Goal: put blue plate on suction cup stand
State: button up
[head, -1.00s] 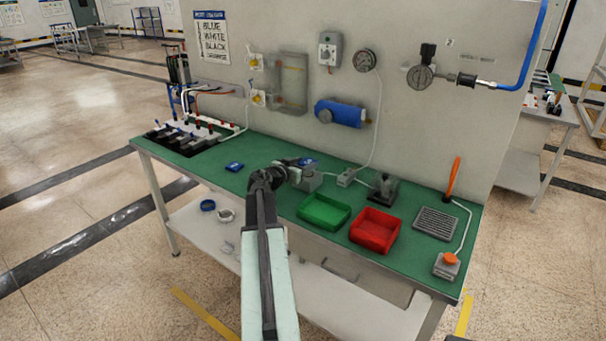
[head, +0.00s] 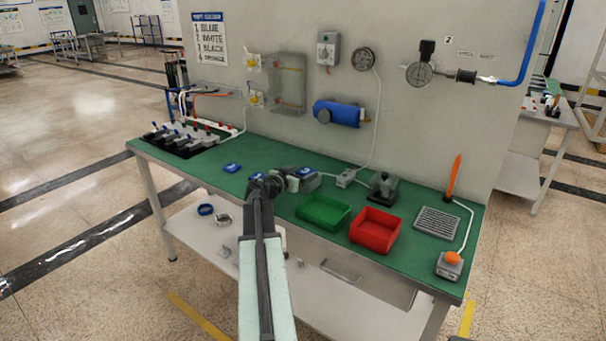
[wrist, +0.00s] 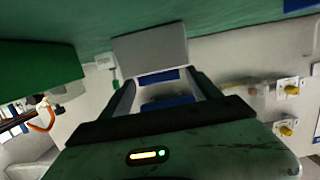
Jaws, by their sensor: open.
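A blue plate (head: 305,172) appears to lie on top of a small grey block (head: 312,184), which looks like the suction cup stand. My gripper (head: 291,180) is at the left side of this block and partly hides it. In the wrist view, my gripper (wrist: 165,90) is open. The grey block (wrist: 150,48) and a blue strip (wrist: 158,77) show beyond and between its fingers, with more blue below. I cannot tell whether the fingers touch the plate. Two other blue pieces (head: 232,168) and (head: 256,176) lie on the green table to the left.
A green bin (head: 323,211) and a red bin (head: 375,230) stand to the right on the green table (head: 400,190). A black device (head: 384,187) is behind them. A grey grille (head: 437,223) and an orange button (head: 452,258) are at the right end. A wall panel closes the back.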

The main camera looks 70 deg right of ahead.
jog(key=p+v, duration=0.2)
jog(key=v, duration=1)
jog(key=shift+r, duration=0.2)
jog(key=w+a+f+n+t+y, duration=0.1)
jog(key=w+a+f+n+y, duration=0.15)
jog(key=w+a+f, duration=0.55)
jog(key=w+a+f+n+t+y, duration=0.15)
jog(key=w+a+n, duration=0.35)
jog(key=a, duration=0.7)
jog(key=w+a+f+n+t+y, duration=0.2)
jog(key=w+a+f+y, duration=0.15)
jog(key=w+a, duration=0.6)
jog(key=a+f+n+y, duration=0.2)
jog(key=a+n, duration=0.1)
jog(key=a, duration=0.9)
jog(key=a+f+n+y, duration=0.2)
jog(key=a+n+y, duration=0.1)
jog(key=a, duration=0.9)
jog(key=w+a+f+n+y, duration=0.1)
jog(key=a+n, duration=0.4)
jog(key=a, duration=0.8)
jog(key=shift+f+g+y, duration=0.35)
jog(key=shift+f+y, duration=0.2)
jog(key=shift+y, duration=0.4)
jog(key=shift+w, duration=0.1)
jog(key=shift+c, duration=0.3)
